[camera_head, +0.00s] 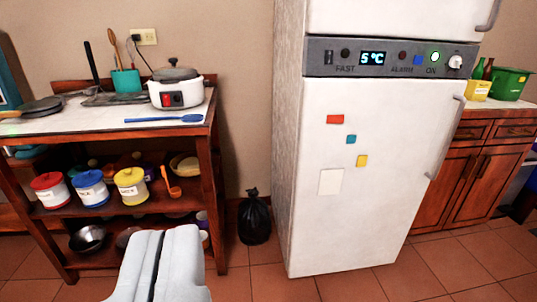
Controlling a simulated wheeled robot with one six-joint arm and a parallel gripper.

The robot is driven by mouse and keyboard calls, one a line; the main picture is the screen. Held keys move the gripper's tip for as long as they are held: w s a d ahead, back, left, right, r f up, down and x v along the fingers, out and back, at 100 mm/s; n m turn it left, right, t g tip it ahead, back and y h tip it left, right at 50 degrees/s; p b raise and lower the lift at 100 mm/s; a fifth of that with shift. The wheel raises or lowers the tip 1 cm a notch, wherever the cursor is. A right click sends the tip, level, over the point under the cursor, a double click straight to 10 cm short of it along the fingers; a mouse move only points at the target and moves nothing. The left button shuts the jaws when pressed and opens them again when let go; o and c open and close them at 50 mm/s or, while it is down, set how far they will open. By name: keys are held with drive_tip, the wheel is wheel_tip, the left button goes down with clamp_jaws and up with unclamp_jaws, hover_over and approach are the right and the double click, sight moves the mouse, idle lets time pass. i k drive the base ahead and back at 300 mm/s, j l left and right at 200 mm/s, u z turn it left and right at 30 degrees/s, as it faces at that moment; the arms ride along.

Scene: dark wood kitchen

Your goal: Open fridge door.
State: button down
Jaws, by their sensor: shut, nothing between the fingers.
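The white fridge (355,215) stands right of centre. Its lower door is closed, with several small coloured magnets and a white note on it. The door's handle (447,135) is a grey vertical bar on the right edge. A grey panel showing 5 °C (373,58) lies above this door, and an upper door (395,18) with its own handle is cut off at the top. My gripper (168,232) is at the bottom, left of the fridge, with its two pale fingers together and empty. It is apart from the fridge and handle.
A wooden shelf table (215,135) on the left holds a rice cooker (180,88), utensils and several jars. A black bag (254,218) sits on the floor between table and fridge. Wooden cabinets (480,180) stand right of the fridge. The tiled floor (440,285) in front is clear.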

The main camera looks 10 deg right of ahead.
sight(370, 149)
drive_tip(key=i+l+z, duration=0.35)
drive_tip(key=i+l, duration=0.55)
drive_tip(key=l, duration=0.15)
